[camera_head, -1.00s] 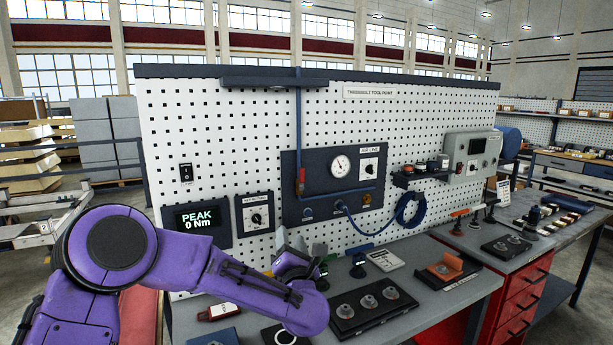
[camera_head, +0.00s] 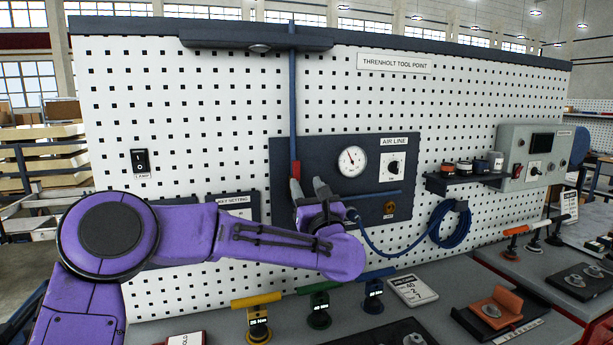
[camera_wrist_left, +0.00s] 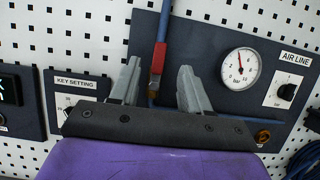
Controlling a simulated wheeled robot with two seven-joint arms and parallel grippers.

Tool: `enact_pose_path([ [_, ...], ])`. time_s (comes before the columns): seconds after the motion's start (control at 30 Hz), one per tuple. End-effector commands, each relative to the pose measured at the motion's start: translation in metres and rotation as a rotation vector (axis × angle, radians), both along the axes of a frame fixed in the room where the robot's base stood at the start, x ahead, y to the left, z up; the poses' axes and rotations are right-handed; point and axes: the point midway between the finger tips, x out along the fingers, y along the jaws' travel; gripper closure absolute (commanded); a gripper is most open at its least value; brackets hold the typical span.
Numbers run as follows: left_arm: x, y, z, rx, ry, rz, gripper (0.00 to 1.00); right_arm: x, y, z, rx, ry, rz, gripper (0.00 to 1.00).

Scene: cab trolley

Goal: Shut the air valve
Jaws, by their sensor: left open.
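The air valve is a red handle (camera_head: 295,170) on the vertical blue pipe, on the dark air line panel (camera_head: 345,150). In the left wrist view the red handle (camera_wrist_left: 158,58) lies upright along the pipe, with a brass-coloured part at its lower end. My left gripper (camera_head: 308,184) is in front of the panel, just below and right of the visible handle in the head view. In the left wrist view its open, empty fingers (camera_wrist_left: 158,68) point at the panel, one on each side of the handle. I cannot tell how far apart they are in depth. My right gripper is not in view.
A pressure gauge (camera_head: 352,161) and a selector dial (camera_head: 393,167) are right of the handle. Coloured-handled tools (camera_head: 319,305) stand on the bench below.

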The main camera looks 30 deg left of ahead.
Motion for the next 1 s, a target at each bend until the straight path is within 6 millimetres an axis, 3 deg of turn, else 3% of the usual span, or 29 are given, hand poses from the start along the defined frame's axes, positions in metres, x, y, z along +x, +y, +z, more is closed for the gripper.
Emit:
enact_pose_path([
  [0.07, 0.001, 0.0, -0.005, 0.0, 0.001, -0.002, 0.53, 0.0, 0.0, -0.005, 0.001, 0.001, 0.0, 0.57],
  [0.17, 0.008, 0.007, 0.003, -0.002, 0.0, -0.002, 0.53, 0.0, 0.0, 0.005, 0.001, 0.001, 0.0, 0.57],
  [0.53, 0.055, 0.06, 0.034, 0.0, 0.001, -0.002, 0.53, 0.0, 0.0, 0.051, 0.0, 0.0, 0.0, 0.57],
  [0.93, 0.064, 0.073, 0.035, 0.001, 0.001, -0.001, 0.53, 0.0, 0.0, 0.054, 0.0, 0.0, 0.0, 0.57],
  [0.97, 0.064, 0.073, 0.035, 0.001, 0.001, -0.001, 0.56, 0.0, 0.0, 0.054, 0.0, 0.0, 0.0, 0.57],
  [1.0, 0.064, 0.073, 0.035, 0.001, 0.001, -0.001, 0.69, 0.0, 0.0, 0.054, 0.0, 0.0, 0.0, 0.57],
])
